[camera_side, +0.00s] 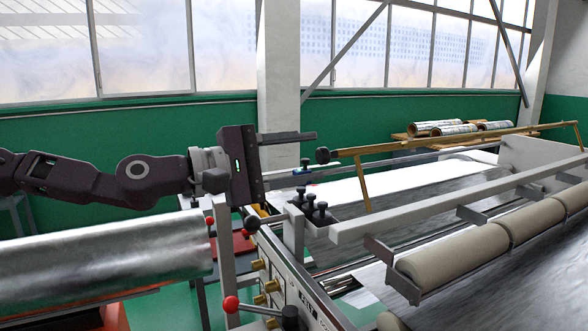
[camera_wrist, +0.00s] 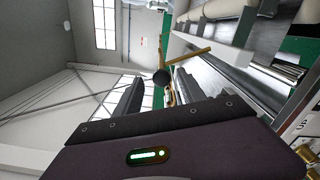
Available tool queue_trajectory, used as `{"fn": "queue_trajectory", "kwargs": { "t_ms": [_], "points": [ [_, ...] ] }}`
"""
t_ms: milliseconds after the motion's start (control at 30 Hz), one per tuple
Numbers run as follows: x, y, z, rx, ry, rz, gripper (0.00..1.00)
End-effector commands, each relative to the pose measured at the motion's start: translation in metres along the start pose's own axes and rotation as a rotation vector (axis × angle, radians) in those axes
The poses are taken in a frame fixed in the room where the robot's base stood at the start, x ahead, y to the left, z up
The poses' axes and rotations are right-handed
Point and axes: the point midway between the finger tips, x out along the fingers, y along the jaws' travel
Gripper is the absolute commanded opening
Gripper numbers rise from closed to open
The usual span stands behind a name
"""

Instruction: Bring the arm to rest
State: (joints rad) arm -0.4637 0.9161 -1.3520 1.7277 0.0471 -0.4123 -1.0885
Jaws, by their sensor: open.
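My gripper (camera_side: 308,156) is at the end of my arm, level and pointing right, above the near end of the machine. Its two dark fingers are spread wide apart with nothing held between them; they also show in the wrist view (camera_wrist: 158,88). A black ball knob (camera_side: 322,155) on the end of a brass-coloured bar (camera_side: 430,143) is just beyond the fingertips. In the wrist view the knob (camera_wrist: 161,77) appears in the gap between the fingers. I cannot tell the exact distance between them.
A large foil roll (camera_side: 110,262) lies below my arm at left. Beige rollers (camera_side: 455,258) are at right. Small foil rolls (camera_side: 440,127) lie at the back. The air above is clear.

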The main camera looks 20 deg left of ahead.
Motion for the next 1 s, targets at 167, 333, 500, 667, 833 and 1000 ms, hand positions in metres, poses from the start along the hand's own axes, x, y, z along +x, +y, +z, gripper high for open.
{"fn": "queue_trajectory", "kwargs": {
  "t_ms": [167, 333, 500, 667, 833, 1000],
  "points": [
    [0.0, 0.0, 0.0, 0.0, 0.0, 0.0, 0.47],
    [-0.004, -0.018, 0.036, 0.068, -0.049, -0.07, 0.47],
    [-0.045, -0.116, 0.071, 0.564, -0.089, -0.433, 0.47],
    [-0.147, -0.163, 0.032, 1.048, -0.028, -0.851, 0.47],
    [-0.303, -0.148, 0.005, 1.28, 0.076, -1.218, 0.47],
    [-0.413, -0.158, 0.023, 1.266, 0.048, -1.33, 0.47]
  ]
}}
